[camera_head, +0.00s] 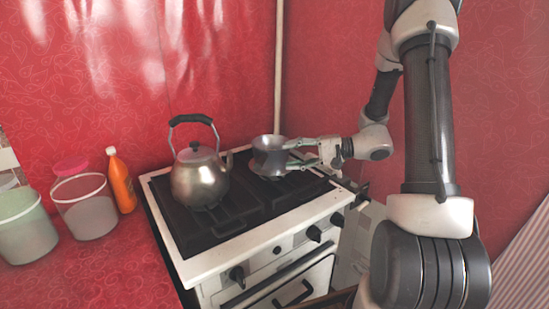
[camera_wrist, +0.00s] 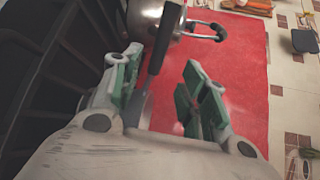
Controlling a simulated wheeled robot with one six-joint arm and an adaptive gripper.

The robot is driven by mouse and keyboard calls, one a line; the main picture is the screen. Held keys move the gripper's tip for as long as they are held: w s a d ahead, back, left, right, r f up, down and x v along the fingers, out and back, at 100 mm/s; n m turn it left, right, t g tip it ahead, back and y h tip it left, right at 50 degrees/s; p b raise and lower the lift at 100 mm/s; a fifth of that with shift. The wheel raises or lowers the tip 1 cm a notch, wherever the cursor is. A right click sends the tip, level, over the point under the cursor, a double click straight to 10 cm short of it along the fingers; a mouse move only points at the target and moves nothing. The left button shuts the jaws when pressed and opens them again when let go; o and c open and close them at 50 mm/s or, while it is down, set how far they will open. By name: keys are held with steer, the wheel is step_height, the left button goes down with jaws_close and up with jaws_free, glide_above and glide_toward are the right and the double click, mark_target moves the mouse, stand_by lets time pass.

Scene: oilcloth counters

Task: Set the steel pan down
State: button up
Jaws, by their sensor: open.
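The steel pan (camera_head: 268,158) is a small, shiny grey vessel with a flared rim. It is over the back right part of the stove top in the head view. My gripper (camera_head: 294,154) reaches in from the right, its fingertips close beside the pan. In the wrist view my gripper (camera_wrist: 160,74) has its green-padded fingers spread apart. A dark handle-like strip (camera_wrist: 163,40) runs down between them; I cannot tell whether the fingers touch it. The pan's underside is hard to make out.
A steel kettle (camera_head: 201,180) stands on the white stove (camera_head: 240,241), left of the pan. An orange bottle (camera_head: 121,183), a clear bucket (camera_head: 88,211) and a pale green bucket (camera_head: 25,232) stand on the red counter (camera_head: 100,270) at left. A red wall is behind.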

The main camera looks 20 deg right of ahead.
steer(key=s+a+r+n+g+h, duration=0.1)
steer(key=s+r+n+g+h, duration=0.15)
steer(key=s, duration=0.55)
steer(key=s+r+n+g+h, duration=0.2)
steer(key=s+r+g+h, duration=0.1)
steer(key=s, duration=0.5)
steer(key=s+d+r+n+t+h, duration=0.2)
steer(key=s+d+r+h, duration=0.3)
steer(key=s+d+h, duration=0.4)
steer(key=shift+s+d+r+t, duration=0.2)
steer(key=shift+d+r+t, duration=0.1)
steer(key=shift+t, duration=0.55)
